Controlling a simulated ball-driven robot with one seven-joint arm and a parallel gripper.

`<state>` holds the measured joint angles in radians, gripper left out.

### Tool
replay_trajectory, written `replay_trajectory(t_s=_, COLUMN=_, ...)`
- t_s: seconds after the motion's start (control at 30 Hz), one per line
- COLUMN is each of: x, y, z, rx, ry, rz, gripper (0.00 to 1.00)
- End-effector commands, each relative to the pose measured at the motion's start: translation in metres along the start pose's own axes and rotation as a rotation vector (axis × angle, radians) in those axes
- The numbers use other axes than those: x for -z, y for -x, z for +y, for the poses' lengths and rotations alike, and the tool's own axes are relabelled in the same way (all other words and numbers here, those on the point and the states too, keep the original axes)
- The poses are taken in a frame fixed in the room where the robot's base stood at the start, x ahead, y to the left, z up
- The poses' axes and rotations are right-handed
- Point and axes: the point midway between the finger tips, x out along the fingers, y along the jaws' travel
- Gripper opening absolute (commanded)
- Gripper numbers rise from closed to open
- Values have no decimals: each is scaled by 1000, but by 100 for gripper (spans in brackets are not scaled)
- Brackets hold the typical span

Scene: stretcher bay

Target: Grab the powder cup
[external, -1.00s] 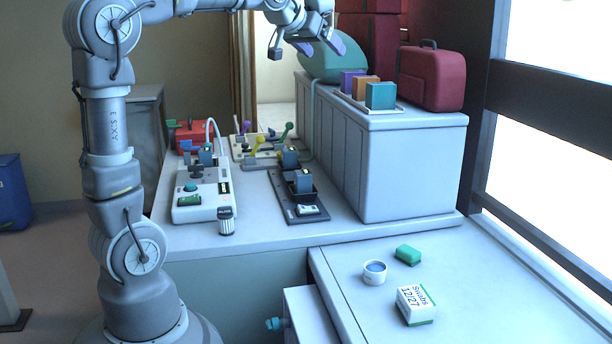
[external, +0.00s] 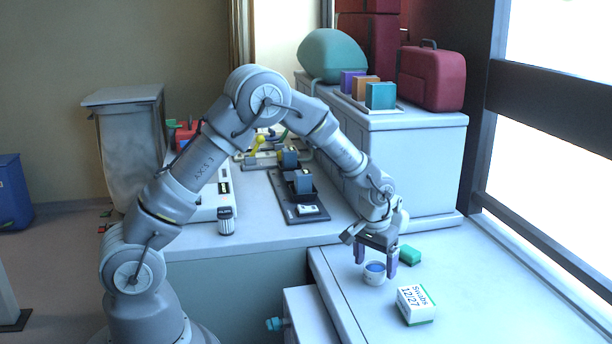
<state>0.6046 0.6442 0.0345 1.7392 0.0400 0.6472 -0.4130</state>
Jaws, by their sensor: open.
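Whether either finger touches the cup I cannot tell.
A green block (external: 410,255) lies just behind and right of the cup. A white and green swabs box (external: 415,305) stands close in front, to the right. The counter (external: 490,290) is clear farther right. A taller white cabinet (external: 425,165) rises behind.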

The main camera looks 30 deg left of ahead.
Motion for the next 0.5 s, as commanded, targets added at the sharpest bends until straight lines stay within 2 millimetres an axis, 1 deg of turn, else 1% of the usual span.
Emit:
replay_trajectory(t_s=0.03, x=-1, y=-13, z=0, rx=0, ry=0, rz=-2, gripper=87)
replay_trajectory(t_s=0.1, x=0, y=-20, z=0, rx=0, ry=0, rz=-1, gripper=87)
replay_trajectory(t_s=0.3, x=1, y=-19, z=0, rx=-1, ry=0, rz=2, gripper=87)
replay_trajectory(t_s=0.33, x=1, y=-19, z=0, rx=-1, ry=0, rz=2, gripper=85)
replay_trajectory(t_s=0.37, x=0, y=-19, z=0, rx=-1, ry=0, rz=2, gripper=78)
replay_trajectory(t_s=0.4, x=0, y=-19, z=0, rx=-1, ry=0, rz=2, gripper=69)
replay_trajectory(t_s=0.47, x=0, y=-19, z=0, rx=-1, ry=0, rz=1, gripper=55)
replay_trajectory(t_s=0.5, x=0, y=-19, z=0, rx=-1, ry=0, rz=1, gripper=46)
